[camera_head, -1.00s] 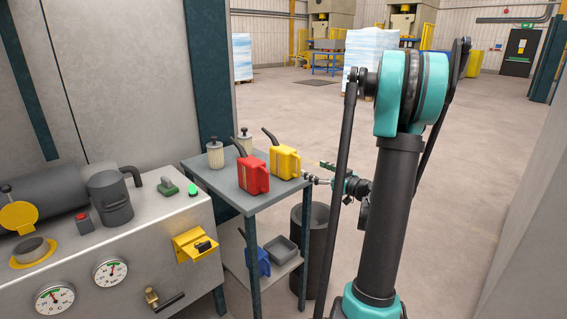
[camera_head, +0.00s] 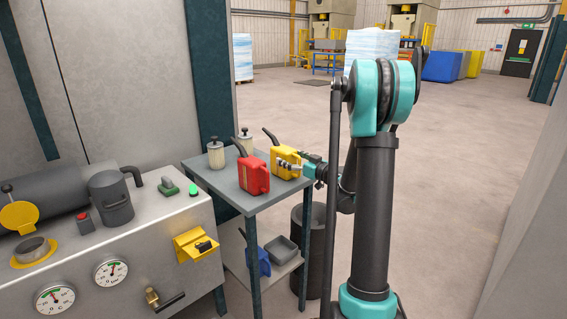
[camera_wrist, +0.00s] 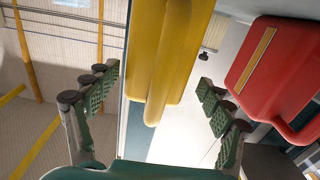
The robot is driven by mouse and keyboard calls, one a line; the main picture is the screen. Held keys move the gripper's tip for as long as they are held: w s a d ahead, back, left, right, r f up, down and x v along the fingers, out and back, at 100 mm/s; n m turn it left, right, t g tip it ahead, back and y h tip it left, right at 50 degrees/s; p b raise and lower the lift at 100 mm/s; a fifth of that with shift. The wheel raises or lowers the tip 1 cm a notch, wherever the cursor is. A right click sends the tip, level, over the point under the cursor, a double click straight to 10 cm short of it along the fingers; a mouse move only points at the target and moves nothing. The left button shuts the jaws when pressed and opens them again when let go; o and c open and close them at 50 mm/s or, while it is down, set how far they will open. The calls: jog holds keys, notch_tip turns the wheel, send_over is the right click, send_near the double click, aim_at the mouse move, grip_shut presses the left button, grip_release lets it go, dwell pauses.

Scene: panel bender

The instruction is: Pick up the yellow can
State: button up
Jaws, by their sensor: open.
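The yellow can (camera_head: 286,159) stands upright on the top of a small grey side table (camera_head: 236,197), with its dark spout pointing up and left. In the wrist view the yellow can (camera_wrist: 166,60) lies between the two spread fingers of my gripper (camera_wrist: 155,95), with a gap to each finger. The gripper is open and holds nothing. The can's far side is hidden.
A red can (camera_head: 253,175) stands close to the yellow can, beside it on the table; it also shows in the wrist view (camera_wrist: 275,70). Two pale canisters (camera_head: 216,154) stand behind. A blue can (camera_head: 262,262) and grey tray (camera_head: 281,250) are below. A dark bin (camera_head: 312,240) stands beside the table.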

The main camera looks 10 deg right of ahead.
jog(key=x, duration=0.4)
jog(key=shift+w+d+r, duration=0.15)
jog(key=shift+w+d, duration=0.05)
jog(key=c, duration=1.6)
